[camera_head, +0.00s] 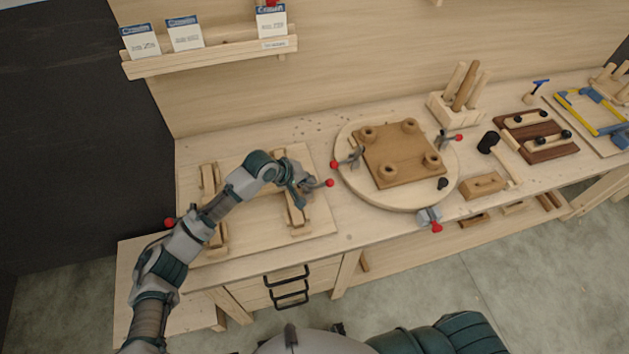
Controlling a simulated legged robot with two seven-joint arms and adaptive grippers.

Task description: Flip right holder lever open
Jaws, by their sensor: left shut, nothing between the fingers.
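My left gripper (302,192) is shut and empty over the right side of the wooden jig board (262,238) at the left of the bench. A red lever knob (330,183) is just right of its fingertips; I cannot tell whether they touch. The arm hides most of that lever, so its angle is unclear. Another red lever knob (169,223) shows at the board's left edge, beside my arm. Wooden holder blocks (297,221) stand on the board, partly covered by my arm. My right gripper is not in view.
A black-headed mallet (488,143) and wooden blocks (483,185) lie further right. A card shelf (210,55) is on the back wall.

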